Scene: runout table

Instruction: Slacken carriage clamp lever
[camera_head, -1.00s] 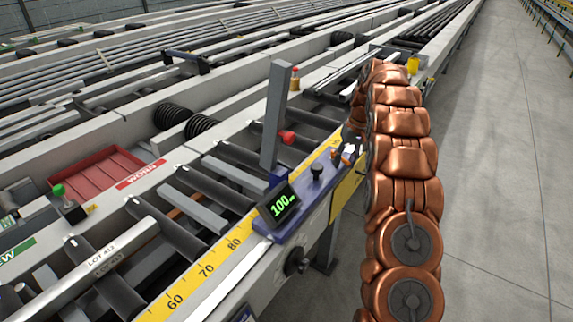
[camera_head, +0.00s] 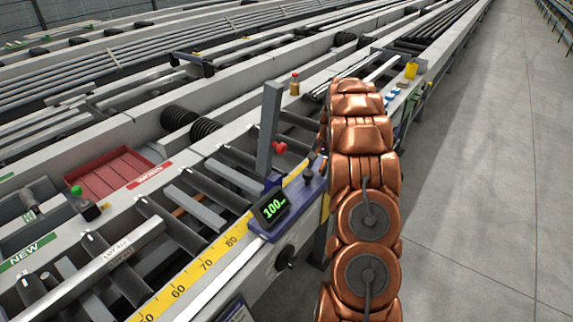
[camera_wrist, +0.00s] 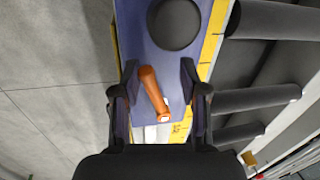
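The orange clamp lever (camera_wrist: 152,88) shows in the wrist view on the blue carriage plate (camera_wrist: 145,45), slanting from upper left to lower right. My gripper (camera_wrist: 160,72) is open, with one dark finger on each side of the lever and a gap visible on both sides. In the wrist view a large dark round knob (camera_wrist: 175,22) sits beyond the fingertips. In the head view the blue carriage (camera_head: 300,212) carries a display reading 100 (camera_head: 273,207) and a black knob (camera_head: 309,177). My copper arm hides the lever and gripper there.
A grey upright post (camera_head: 268,130) with a red knob (camera_head: 280,149) stands by the carriage. A yellow scale (camera_head: 205,265) runs along the table, beside rollers and a red tray (camera_head: 110,172). Clear floor (camera_head: 480,190) lies to the right.

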